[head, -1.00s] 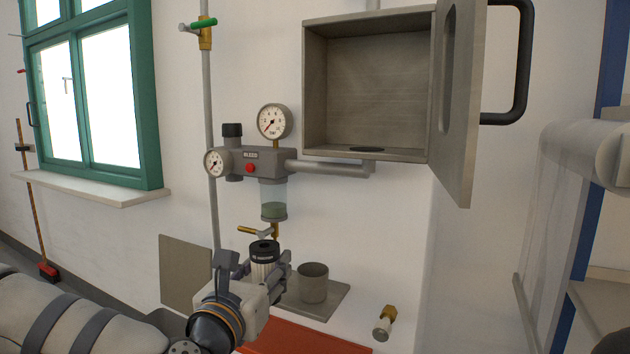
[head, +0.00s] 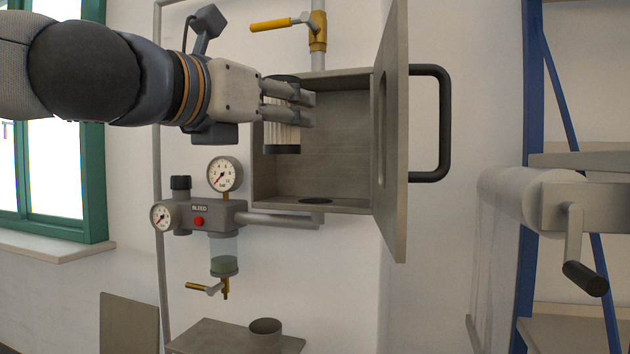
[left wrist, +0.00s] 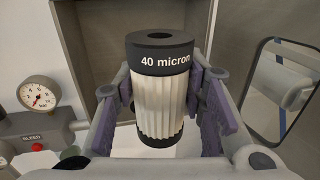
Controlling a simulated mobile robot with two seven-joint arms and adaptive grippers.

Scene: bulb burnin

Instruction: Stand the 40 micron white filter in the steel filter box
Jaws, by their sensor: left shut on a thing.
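The white pleated filter (head: 284,136) has black end caps and stands upright in my left gripper (head: 300,108). In the left wrist view the filter (left wrist: 158,100) shows "40 micron" on its top cap, between the two fingers (left wrist: 160,105). My left gripper is shut on it, at the open front of the steel filter box (head: 345,206). The filter is above the box floor, and I cannot tell how far inside it is. The box floor has a dark round spot (head: 316,200). The box door (head: 393,140) stands open to the right. My right gripper is not in view.
A gauge (head: 222,174) and a grey block with a red button (head: 198,221) are left of and below the box. A yellow-handled valve (head: 270,24) is above it. A crank roller (head: 525,195) stands at right.

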